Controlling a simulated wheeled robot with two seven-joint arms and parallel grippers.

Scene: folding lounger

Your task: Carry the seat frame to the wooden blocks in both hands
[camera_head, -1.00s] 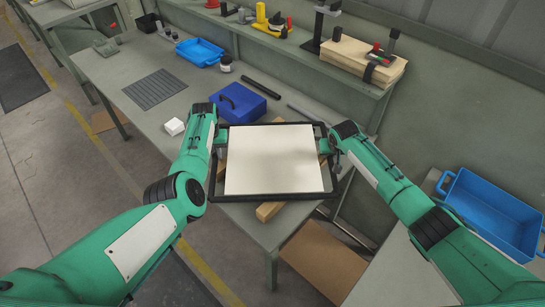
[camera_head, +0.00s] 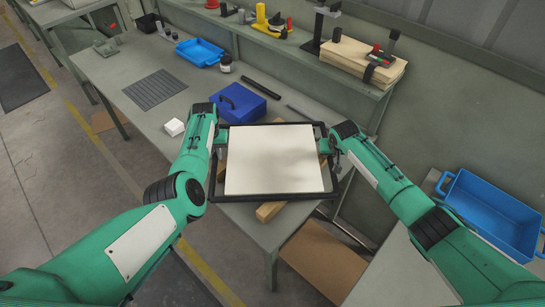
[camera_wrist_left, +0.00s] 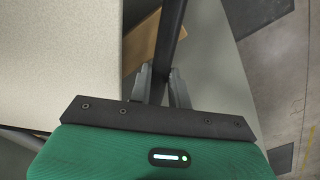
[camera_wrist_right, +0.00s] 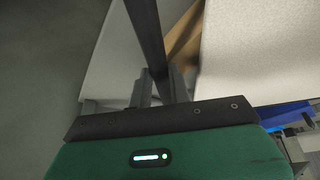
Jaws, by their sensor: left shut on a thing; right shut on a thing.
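The seat frame is a black rectangular frame (camera_head: 270,198) around a cream panel (camera_head: 274,160), held between my two arms over the near end of the workbench. My left gripper (camera_head: 216,143) is shut on its left side bar, which also shows in the left wrist view (camera_wrist_left: 172,35). My right gripper (camera_head: 328,146) is shut on the right side bar, seen in the right wrist view (camera_wrist_right: 148,35). The wooden blocks (camera_head: 268,211) lie under the frame and are mostly hidden by it. I cannot tell whether frame and blocks touch.
A blue tray (camera_head: 200,52) and a grey ribbed mat (camera_head: 155,89) lie farther back. A blue bin (camera_head: 488,215) is at right.

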